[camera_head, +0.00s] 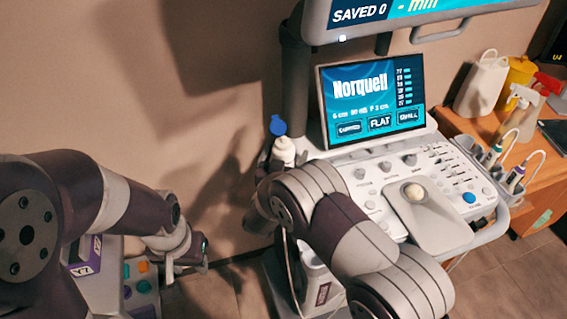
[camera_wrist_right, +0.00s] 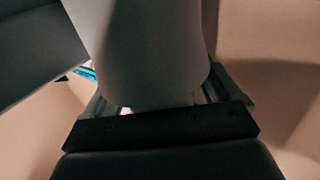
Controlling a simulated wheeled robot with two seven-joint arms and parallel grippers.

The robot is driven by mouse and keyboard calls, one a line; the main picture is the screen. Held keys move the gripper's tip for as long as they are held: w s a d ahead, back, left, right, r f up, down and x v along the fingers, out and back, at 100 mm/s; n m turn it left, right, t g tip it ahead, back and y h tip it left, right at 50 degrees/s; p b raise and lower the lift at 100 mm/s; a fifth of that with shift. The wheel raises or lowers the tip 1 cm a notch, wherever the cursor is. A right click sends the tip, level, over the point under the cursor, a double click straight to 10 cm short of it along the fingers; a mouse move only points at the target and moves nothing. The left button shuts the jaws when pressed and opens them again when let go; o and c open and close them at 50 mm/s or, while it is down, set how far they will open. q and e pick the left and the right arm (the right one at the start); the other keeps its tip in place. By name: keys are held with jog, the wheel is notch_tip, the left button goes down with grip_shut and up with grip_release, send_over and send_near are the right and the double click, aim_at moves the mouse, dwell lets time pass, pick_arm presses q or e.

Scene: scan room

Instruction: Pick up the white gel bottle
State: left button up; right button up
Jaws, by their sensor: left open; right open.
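The white gel bottle (camera_head: 283,150) with a blue top (camera_head: 277,125) stands upright at the left side of the ultrasound cart. Its lower part is hidden behind my right arm in the head view. In the right wrist view, a large pale rounded body, which looks like the bottle (camera_wrist_right: 150,50), fills the space between the fingers of my right gripper (camera_wrist_right: 162,97). That gripper is open around it; I cannot tell whether the fingers touch it. My left gripper (camera_head: 187,262) is open and empty at the lower left, away from the bottle.
The cart's screen (camera_head: 372,97) and control panel (camera_head: 410,185) are right of the bottle, with an upper monitor (camera_head: 400,15) above. Several other containers, including a white one (camera_head: 483,83), stand on a wooden table (camera_head: 460,118). Lower left is another device (camera_head: 110,285) with coloured buttons.

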jog(key=c, duration=1.2)
notch_tip(320, 180, up, 10)
jog(key=shift+r, duration=0.1)
jog(key=o, duration=0.5)
